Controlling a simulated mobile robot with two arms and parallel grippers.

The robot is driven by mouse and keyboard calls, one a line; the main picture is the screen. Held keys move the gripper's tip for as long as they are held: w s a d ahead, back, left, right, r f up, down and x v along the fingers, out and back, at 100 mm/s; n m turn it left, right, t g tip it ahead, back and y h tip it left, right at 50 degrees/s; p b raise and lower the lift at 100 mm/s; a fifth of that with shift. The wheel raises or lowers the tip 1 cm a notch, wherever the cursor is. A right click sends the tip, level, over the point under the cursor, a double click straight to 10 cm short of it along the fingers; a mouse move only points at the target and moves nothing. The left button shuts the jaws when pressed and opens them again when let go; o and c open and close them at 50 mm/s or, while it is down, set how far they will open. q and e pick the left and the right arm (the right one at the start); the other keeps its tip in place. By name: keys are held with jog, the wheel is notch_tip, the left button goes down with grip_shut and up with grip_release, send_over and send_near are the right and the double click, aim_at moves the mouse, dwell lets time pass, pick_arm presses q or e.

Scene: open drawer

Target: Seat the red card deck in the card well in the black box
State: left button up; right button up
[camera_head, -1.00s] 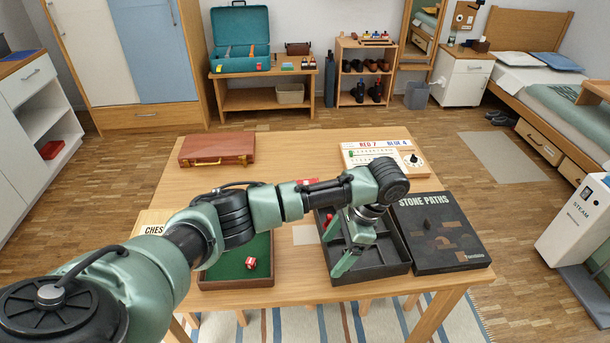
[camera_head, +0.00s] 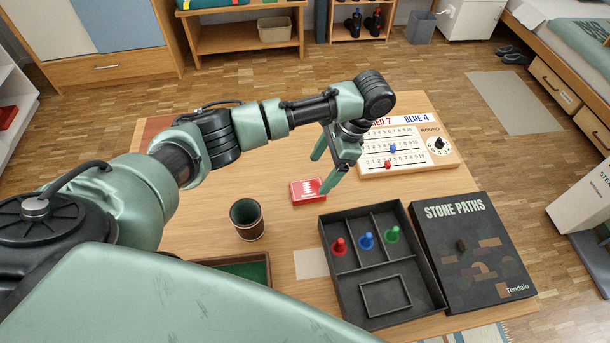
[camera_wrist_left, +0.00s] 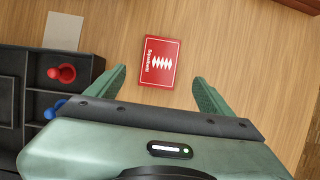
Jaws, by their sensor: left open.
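The red card deck (camera_head: 307,192) lies flat on the wooden table, left of the black box's back corner. It also shows in the left wrist view (camera_wrist_left: 160,62), label up. My left gripper (camera_head: 322,170) is open and empty above the table by the deck; in the wrist view its fingertips (camera_wrist_left: 160,78) stand to either side of the deck's near part, not touching it. The black box (camera_head: 349,302) stands open at the front right. Its card well (camera_head: 387,296), a raised rectangular frame in the front compartment, is empty. My right gripper is out of view.
Red (camera_head: 340,246), blue (camera_head: 366,240) and green (camera_head: 392,234) pegs stand in the box's back compartments. The Stone Paths lid (camera_head: 470,270) lies right of it, a scoreboard (camera_head: 408,150) behind. A brown cup (camera_head: 247,219) and green-lined tray (camera_head: 250,270) are at left.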

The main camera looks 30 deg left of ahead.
aim_at(308, 189)
pick_arm(q)
jog(key=shift+s+a+f, duration=0.1)
jog(key=shift+s+f, duration=0.15)
jog(key=shift+f, duration=0.2)
jog(key=shift+s+a+f, duration=0.1)
jog(key=shift+s+f, duration=0.15)
jog(key=shift+f, duration=0.2)
jog(key=shift+s+a+f, duration=0.1)
jog(key=shift+s+f, duration=0.05)
jog(key=shift+f, duration=0.15)
jog(key=x, duration=0.3)
jog(key=shift+a+f+p, duration=0.3)
jog(key=shift+f, duration=0.05)
jog(key=shift+a+f, duration=0.1)
jog(key=shift+f, duration=0.3)
jog(key=c, duration=1.5)
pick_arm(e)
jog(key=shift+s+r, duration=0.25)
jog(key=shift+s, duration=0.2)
